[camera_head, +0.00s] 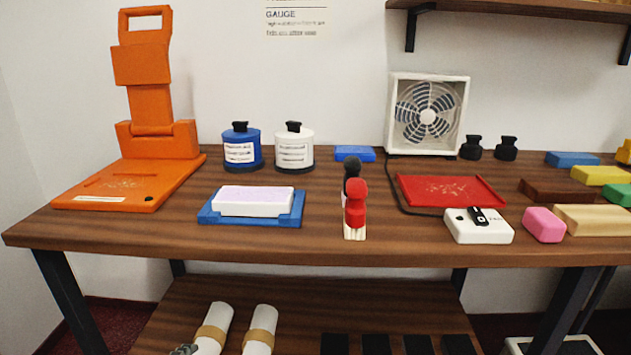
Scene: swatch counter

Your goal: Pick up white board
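A thick white board (252,208) with a pale lilac top face lies flat on a blue tray (207,217) at the left-centre of the wooden counter. It sits above the tray's rim, and its front and top are in plain view. No gripper touches it. Neither of my grippers can be made out in the head view.
An orange press-like stand (104,187) is left of the tray. A blue jar (242,150) and a white jar (294,150) stand behind. Red and black stamps (355,210) stand to the right, before a red tray (450,190). Counter (180,234) is bare in front.

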